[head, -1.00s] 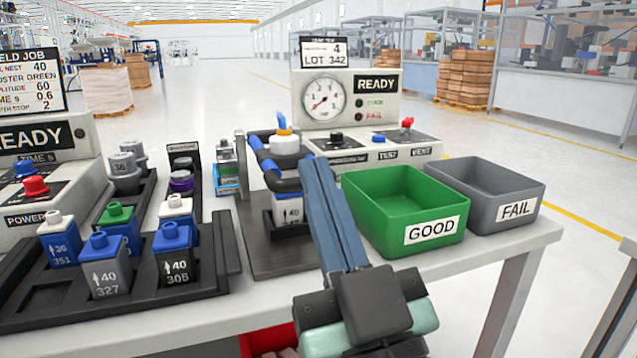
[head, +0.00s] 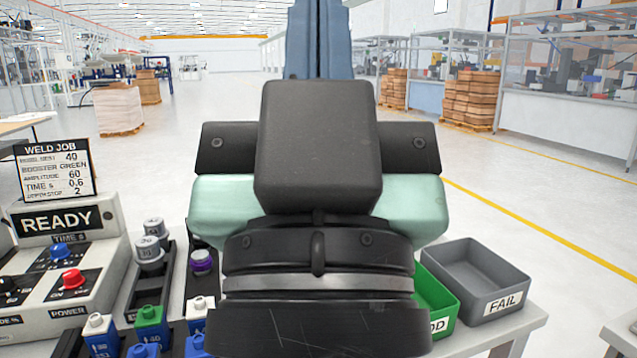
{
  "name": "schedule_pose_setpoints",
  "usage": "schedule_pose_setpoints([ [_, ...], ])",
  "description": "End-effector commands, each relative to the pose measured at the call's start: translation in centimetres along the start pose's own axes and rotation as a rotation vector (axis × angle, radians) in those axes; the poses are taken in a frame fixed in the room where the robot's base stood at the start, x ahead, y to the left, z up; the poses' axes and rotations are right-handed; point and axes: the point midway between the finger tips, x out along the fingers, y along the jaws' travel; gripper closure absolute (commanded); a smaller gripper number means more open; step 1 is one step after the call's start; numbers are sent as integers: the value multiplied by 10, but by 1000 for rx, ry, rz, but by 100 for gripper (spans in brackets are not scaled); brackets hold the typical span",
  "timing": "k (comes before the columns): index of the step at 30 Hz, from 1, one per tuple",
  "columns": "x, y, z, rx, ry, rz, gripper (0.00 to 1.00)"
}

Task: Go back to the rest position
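My gripper (head: 320,40) is large in the middle of the head view, raised in front of the camera and pointing up and away. Its two blue-grey fingers lie side by side with no gap showing. Their tips are cut off by the top edge, and I see nothing between the visible parts. My black and mint-green wrist hides the middle of the bench, including the test fixture and the gauge panel.
The weld control box (head: 65,265) and its job sign (head: 55,170) stand at left, near several blue, white and green capped parts. The green bin (head: 436,300) is partly hidden by my wrist. The grey FAIL bin (head: 475,280) stands right of it. The floor beyond is open.

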Motion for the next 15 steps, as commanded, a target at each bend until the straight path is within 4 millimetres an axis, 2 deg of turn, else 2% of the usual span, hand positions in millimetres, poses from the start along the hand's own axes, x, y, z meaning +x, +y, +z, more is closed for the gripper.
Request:
schedule_pose_setpoints([
  [1,24,0,-22,0,0,0,100],
  [15,126,0,-119,0,-1,-1,100],
])
